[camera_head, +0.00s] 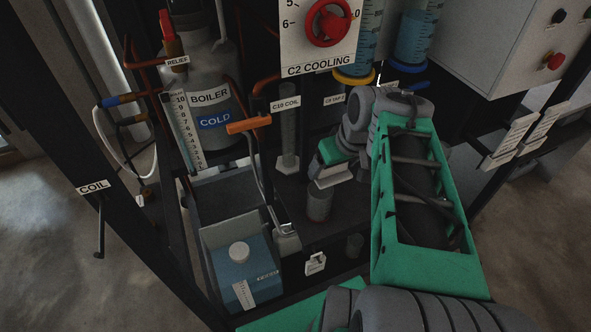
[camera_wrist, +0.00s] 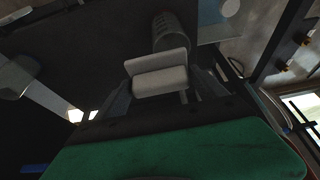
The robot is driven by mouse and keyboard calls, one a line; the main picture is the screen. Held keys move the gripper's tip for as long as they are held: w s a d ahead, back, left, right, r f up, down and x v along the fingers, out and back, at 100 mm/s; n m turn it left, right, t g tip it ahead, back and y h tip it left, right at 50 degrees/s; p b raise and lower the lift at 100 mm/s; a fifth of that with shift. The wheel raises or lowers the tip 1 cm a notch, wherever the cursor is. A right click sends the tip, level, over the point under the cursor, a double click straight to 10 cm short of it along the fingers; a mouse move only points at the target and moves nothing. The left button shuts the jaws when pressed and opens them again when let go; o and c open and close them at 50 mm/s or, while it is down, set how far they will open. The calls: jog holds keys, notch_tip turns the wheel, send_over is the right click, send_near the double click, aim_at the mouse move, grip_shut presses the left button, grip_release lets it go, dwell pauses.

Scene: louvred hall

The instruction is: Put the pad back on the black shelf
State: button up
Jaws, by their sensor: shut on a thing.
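The pad (camera_wrist: 158,80) is a pale grey block with a ridge across it in the wrist view, between the two dark fingers of my gripper (camera_wrist: 163,88). My gripper is shut on it. In the head view my gripper (camera_head: 330,178) hangs over the black shelf (camera_head: 345,225) of the rig, and the pad shows only as a small pale piece there, partly hidden by the gripper. I cannot tell from these views whether the pad touches the shelf.
A short ridged cylinder (camera_head: 319,204) stands just below my gripper. The boiler (camera_head: 207,85) and C10 coil column (camera_head: 288,140) stand behind.

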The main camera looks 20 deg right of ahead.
jog(key=w+a+f, duration=0.1)
jog(key=w+f, duration=0.2)
jog(key=w+f+b, duration=0.1)
jog(key=w+f, duration=0.1)
jog(key=w, duration=0.2)
jog(key=w+a+f, duration=0.1)
jog(key=w+f, duration=0.2)
jog(key=w, duration=0.1)
jog(key=shift+a+f+b, duration=0.3)
jog(key=shift+a+b, duration=0.05)
jog(key=shift+b, duration=0.05)
jog(key=shift+s+b+x, duration=0.15)
jog(key=shift+b+x, duration=0.1)
jog(key=shift+x, duration=0.7)
jog(key=shift+s+b+x, duration=0.2)
jog(key=shift+x, duration=0.75)
jog(key=shift+a+f, duration=0.1)
jog(key=shift+f, duration=0.05)
jog(key=shift+f, duration=0.2)
jog(key=o, duration=1.3)
jog(key=shift+c, duration=0.2)
jog(key=shift+r, duration=0.15)
